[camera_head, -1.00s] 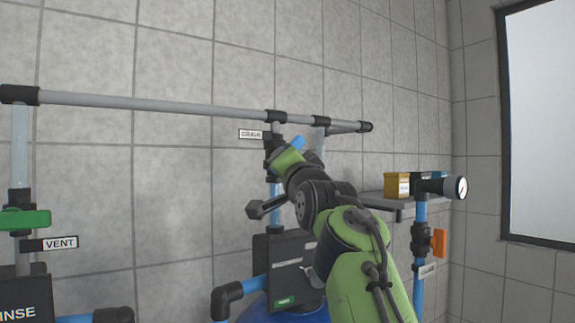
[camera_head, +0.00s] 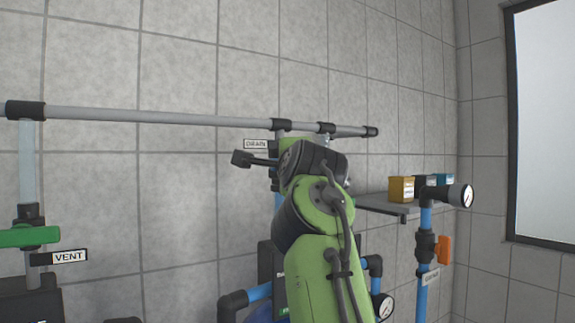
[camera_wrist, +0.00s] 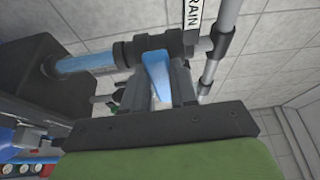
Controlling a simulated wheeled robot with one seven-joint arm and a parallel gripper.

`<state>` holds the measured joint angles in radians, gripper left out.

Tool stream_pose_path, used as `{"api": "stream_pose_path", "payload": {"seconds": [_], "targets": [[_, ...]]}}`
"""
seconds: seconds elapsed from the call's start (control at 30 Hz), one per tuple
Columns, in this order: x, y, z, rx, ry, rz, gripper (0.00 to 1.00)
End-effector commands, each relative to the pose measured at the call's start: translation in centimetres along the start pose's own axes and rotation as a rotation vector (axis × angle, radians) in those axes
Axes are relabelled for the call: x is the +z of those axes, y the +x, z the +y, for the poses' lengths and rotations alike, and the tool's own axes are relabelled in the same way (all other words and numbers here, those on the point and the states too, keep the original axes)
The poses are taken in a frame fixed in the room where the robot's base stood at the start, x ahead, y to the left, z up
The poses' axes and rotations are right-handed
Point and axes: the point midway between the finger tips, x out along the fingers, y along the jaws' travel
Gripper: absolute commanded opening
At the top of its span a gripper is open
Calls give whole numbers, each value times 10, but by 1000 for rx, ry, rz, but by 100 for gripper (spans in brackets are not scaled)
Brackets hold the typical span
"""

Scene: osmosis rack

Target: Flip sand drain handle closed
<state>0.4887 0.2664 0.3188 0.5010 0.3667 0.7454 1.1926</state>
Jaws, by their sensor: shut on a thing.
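The blue drain handle (camera_wrist: 157,75) shows in the wrist view, between the two grey fingers of my gripper (camera_wrist: 167,88), which is shut on it. The handle joins a black valve body (camera_wrist: 150,48) on a pipe. A white DRAIN label (camera_wrist: 192,14) is beside the valve; it also shows in the head view (camera_head: 256,144). In the head view my green and black arm hides the handle, the fingers and most of the valve.
A grey pipe (camera_head: 160,117) runs along the tiled wall. A shelf (camera_head: 385,204) with small boxes (camera_head: 401,189), a gauge (camera_head: 460,195) and an orange handle (camera_head: 444,250) are to the right. A green handle (camera_head: 28,236) above a VENT label (camera_head: 68,257) is at far left.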

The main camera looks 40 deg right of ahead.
Motion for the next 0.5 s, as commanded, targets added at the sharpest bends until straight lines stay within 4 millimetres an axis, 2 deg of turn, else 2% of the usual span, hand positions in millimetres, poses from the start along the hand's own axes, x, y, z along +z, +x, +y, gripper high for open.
{"api": "stream_pose_path", "payload": {"seconds": [0.5], "targets": [[0, 0, -2, 16, 50, 1, 0]]}}
